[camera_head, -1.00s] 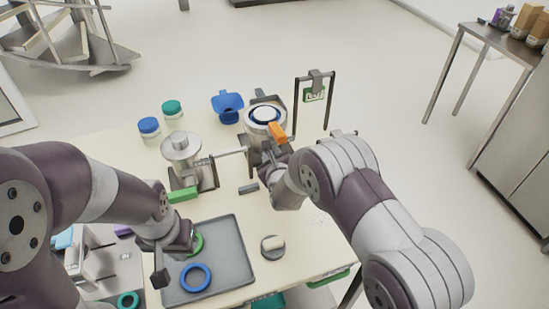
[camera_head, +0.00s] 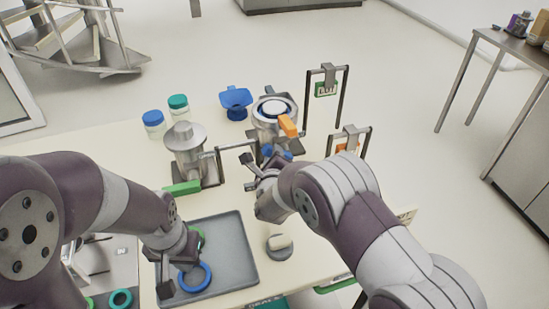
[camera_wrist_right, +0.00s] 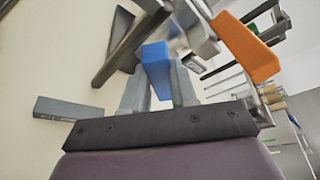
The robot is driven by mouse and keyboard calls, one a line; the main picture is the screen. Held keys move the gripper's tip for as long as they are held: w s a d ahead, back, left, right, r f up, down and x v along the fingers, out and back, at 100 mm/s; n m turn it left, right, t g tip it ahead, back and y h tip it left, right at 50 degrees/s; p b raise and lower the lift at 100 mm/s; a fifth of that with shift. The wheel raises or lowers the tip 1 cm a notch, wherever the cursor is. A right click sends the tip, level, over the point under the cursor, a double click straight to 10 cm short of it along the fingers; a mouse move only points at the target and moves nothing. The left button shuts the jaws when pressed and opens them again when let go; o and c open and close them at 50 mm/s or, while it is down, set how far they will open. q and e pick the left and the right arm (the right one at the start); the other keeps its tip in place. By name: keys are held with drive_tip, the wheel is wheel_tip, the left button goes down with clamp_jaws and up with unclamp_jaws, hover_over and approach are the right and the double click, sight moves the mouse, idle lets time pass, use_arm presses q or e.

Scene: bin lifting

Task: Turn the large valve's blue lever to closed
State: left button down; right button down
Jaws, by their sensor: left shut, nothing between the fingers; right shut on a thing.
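The large valve (camera_head: 268,122) is a metal body with a white-and-dark round top, standing at the back middle of the table. An orange handle (camera_head: 288,126) sticks out of its right side. Its blue lever (camera_head: 275,152) shows low at its front. My right gripper (camera_head: 262,172) is at the lever, partly hidden by its own wrist. In the right wrist view the blue lever (camera_wrist_right: 156,62) sits between the two grey fingers, which are shut on it. My left gripper (camera_head: 176,274) is shut and empty over the grey tray.
A smaller metal vessel (camera_head: 184,150) with a green handle (camera_head: 182,188) stands left of the valve. The grey tray (camera_head: 236,262) holds a blue ring (camera_head: 195,278). Two jars and a blue funnel-like piece (camera_head: 235,101) stand behind. Sign frames (camera_head: 326,88) stand at right.

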drive_tip(key=c, duration=0.9)
unclamp_jaws()
drive_tip(key=b+v, duration=0.1)
drive_tip(key=v, duration=1.1)
drive_tip(key=shift+s+r, duration=0.15)
drive_tip(key=shift+s, duration=0.15)
